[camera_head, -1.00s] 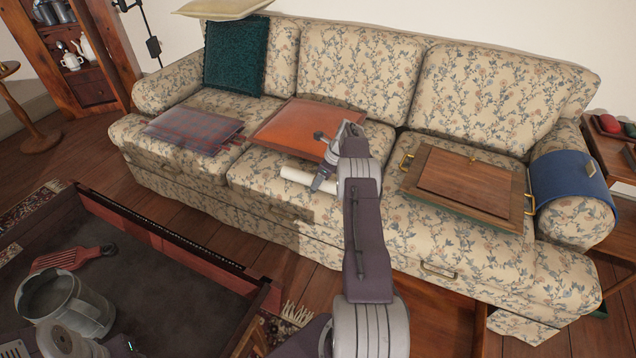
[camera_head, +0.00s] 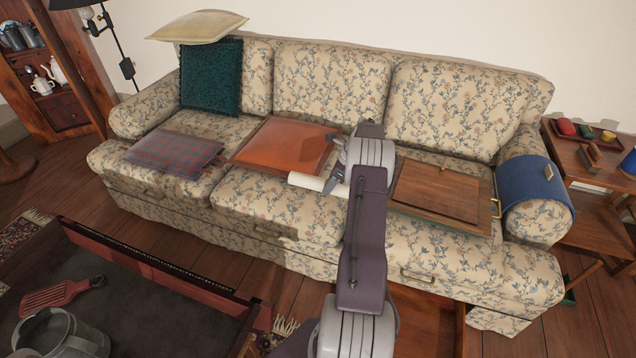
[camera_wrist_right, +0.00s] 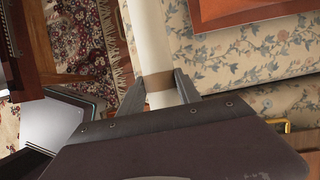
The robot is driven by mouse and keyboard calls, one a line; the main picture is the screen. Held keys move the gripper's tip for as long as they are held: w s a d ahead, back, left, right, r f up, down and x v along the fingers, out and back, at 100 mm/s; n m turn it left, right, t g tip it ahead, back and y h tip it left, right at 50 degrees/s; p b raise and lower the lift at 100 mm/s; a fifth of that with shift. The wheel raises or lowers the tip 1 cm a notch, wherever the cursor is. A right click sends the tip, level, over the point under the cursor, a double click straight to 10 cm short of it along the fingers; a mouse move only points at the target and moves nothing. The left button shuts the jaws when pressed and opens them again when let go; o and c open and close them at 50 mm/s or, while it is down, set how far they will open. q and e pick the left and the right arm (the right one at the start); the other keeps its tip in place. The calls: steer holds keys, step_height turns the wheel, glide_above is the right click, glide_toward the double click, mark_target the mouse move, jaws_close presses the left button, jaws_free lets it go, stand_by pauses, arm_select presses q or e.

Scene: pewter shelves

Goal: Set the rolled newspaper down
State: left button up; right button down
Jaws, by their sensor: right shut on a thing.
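The rolled newspaper (camera_head: 308,181) is a pale off-white roll. My left gripper is not clearly in view.
A blue cloth (camera_head: 534,184) covers the right armrest.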

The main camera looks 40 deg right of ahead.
steer(key=shift+s+d+r, duration=0.1)
steer(key=shift+s+r, duration=0.05)
steer(key=shift+s, duration=0.05)
